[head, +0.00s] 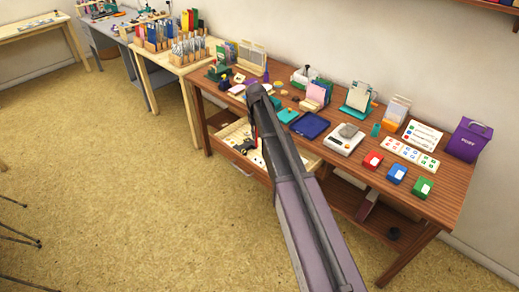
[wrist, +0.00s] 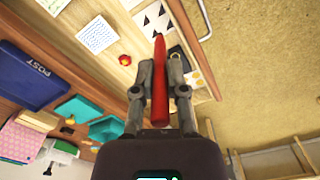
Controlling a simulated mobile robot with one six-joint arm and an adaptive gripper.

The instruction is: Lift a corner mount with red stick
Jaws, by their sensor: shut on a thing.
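My gripper (wrist: 160,70) is shut on a red stick (wrist: 160,100), held lengthwise between its two fingers. The stick's tapered tip points away from the palm, over the open drawer. Black triangular corner mounts (wrist: 148,19) lie on a white card in the drawer, close to the tip in the wrist view. The stick and fingers hide part of that area. I cannot tell whether the tip touches a mount or has one on it. In the head view, my gripper (head: 245,146) is a small dark shape over the drawer (head: 229,151), partly behind my arm.
The wooden table (head: 330,166) above carries a blue tray (head: 307,125), a scale (head: 343,141) and coloured inkpads (head: 397,173). Open floor lies in front of the drawer.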

